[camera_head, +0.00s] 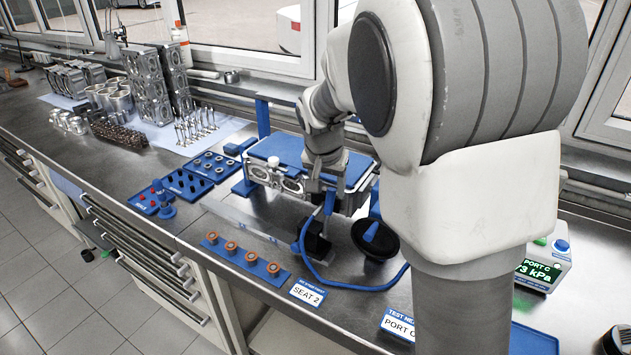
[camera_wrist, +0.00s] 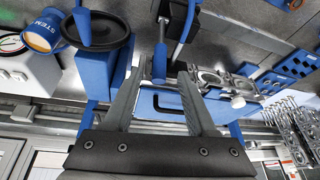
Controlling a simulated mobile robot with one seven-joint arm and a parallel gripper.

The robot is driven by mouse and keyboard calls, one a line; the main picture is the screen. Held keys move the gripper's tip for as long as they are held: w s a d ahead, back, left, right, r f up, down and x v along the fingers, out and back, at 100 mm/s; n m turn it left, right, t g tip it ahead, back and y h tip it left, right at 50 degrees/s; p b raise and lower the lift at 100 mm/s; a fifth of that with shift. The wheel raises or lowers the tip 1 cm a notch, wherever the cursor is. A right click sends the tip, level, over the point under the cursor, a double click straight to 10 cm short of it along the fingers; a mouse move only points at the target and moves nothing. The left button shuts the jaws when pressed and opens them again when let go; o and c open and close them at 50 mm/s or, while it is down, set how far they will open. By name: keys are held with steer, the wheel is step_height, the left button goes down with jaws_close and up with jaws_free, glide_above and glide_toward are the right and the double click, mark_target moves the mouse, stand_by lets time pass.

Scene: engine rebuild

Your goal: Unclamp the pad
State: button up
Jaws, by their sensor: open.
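A dark block-like part with a blue hose at it (camera_head: 315,243) stands at the front of the engine head fixture; I cannot tell for sure that it is the pad. A blue lever handle on a metal rod (camera_wrist: 159,64) shows in the wrist view, with a dark piece (camera_wrist: 175,22) beside it. My gripper (camera_wrist: 161,70) is open; its two fingers appear on either side of the blue handle, and contact cannot be judged. In the head view my gripper (camera_head: 321,190) is over the fixture's front, fingertips partly hidden. The grey engine head (camera_head: 275,178) lies under a blue plate (camera_head: 300,158).
A black disc with a blue post (camera_head: 375,240) stands right of the fixture, also in the wrist view (camera_wrist: 97,30). A tester box (camera_head: 540,265) stands farther right. A blue hose (camera_head: 345,285) loops along the front. Blue part trays (camera_head: 187,183) lie left.

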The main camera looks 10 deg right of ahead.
mark_target(329, 199)
steer(key=x, duration=0.7)
jaws_close()
stand_by(1.3)
